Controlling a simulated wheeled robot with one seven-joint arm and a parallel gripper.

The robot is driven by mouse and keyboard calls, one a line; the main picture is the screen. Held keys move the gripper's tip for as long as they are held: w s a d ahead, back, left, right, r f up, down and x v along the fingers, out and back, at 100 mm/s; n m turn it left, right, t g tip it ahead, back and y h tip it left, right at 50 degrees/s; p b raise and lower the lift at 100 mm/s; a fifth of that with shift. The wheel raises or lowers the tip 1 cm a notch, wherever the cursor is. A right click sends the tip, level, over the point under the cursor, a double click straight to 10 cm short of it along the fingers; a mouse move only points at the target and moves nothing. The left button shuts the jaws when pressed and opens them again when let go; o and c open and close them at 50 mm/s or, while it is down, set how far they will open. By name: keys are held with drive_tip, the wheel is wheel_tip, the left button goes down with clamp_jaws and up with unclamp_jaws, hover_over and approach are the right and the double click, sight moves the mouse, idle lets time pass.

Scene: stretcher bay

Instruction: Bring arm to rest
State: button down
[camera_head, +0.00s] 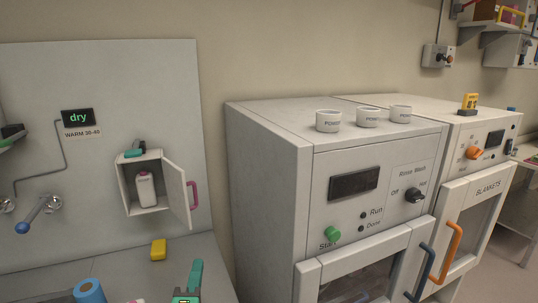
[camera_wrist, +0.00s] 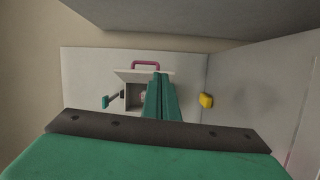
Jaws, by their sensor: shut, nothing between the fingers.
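My gripper (camera_wrist: 160,78) shows in the wrist view as two teal fingers pressed together, with nothing between them. It points toward a small open wall cabinet (camera_wrist: 132,96) and hides part of it. In the head view a teal piece (camera_head: 194,276) at the bottom edge looks like my gripper, mostly cut off by the frame. It appears below the wall cabinet (camera_head: 128,190), apart from it. A white bottle (camera_head: 146,190) stands inside the cabinet, whose door (camera_head: 178,196) with a pink handle is open.
A yellow block (camera_head: 158,249) lies on the counter below the cabinet. A blue roll (camera_head: 89,291) is at the bottom left. A large washer cabinet (camera_head: 265,180) with white cups on top stands to the right, beside a blanket cabinet (camera_head: 482,210). A blue-tipped lever (camera_head: 38,214) juts from the left wall.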

drive_tip(key=s+d+f+m+g, duration=0.1)
drive_tip(key=s+d+f+m, duration=0.3)
drive_tip(key=s+f, duration=0.55)
drive_tip(key=s+d+f+m+g, duration=0.1)
drive_tip(key=s+d+f+m, duration=0.35)
drive_tip(key=f, duration=0.95)
drive_tip(key=s+d+f+m, duration=0.1)
drive_tip(key=s+d+m, duration=0.1)
drive_tip(key=s, duration=0.6)
drive_tip(key=s+d+f+m+h, duration=0.1)
drive_tip(key=s+d+f+m, duration=0.1)
drive_tip(key=s, duration=0.6)
drive_tip(key=s+d+f+m, duration=0.1)
drive_tip(key=s+d+m, duration=0.3)
drive_tip(key=s, duration=0.4)
drive_tip(key=shift+s+f+m+h, duration=0.3)
drive_tip(key=shift+m+h, duration=0.1)
drive_tip(key=shift+m, duration=0.45)
drive_tip(key=shift+w+d, duration=0.1)
